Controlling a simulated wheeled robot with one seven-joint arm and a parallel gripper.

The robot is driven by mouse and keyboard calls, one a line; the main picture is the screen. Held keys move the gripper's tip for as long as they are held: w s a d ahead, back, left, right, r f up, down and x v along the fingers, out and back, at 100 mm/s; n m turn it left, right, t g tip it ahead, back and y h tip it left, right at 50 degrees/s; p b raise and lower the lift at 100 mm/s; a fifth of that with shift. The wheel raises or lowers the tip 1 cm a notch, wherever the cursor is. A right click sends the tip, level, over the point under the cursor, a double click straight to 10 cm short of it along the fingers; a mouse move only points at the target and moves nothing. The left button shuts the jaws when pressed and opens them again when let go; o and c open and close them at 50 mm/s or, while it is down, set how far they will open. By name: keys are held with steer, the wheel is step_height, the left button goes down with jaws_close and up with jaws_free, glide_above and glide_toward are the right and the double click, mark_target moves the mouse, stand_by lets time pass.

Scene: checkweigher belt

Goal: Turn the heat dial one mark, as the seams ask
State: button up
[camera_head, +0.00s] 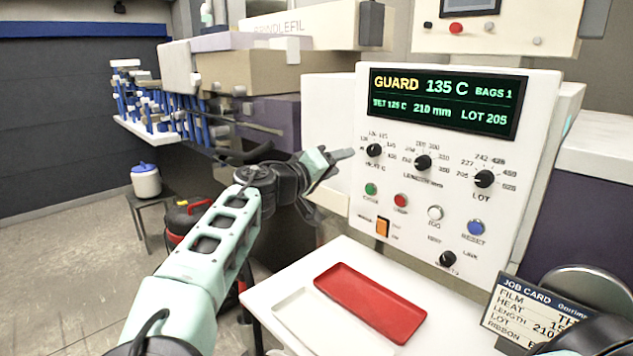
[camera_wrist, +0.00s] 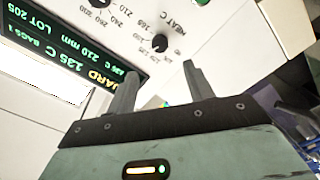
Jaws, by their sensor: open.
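The heat dial (camera_head: 374,150) is a black knob with a white pointer line, at the upper left of the white control panel (camera_head: 353,221). Small numbers ring it, too blurred to read surely. My gripper (camera_head: 343,155) is open and empty, just left of the dial and apart from it. In the wrist view the dial (camera_wrist: 160,43) lies beyond and between the two spread fingertips (camera_wrist: 160,75). The display (camera_head: 447,102) reads GUARD, 135 C, BAGS 1, what looks like SET 125 C, 210 mm and LOT 205. No seams can be made out.
Length dial (camera_head: 423,163) and lot dial (camera_head: 484,179) sit right of the heat dial. Below are green (camera_head: 370,189), red (camera_head: 400,200), white and blue buttons and an orange switch (camera_head: 382,227). A red tray (camera_head: 370,302) and job card (camera_head: 533,312) are in front.

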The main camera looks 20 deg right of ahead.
steer(key=b+v, duration=0.1)
steer(key=v, duration=0.5)
steer(key=shift+a, duration=0.15)
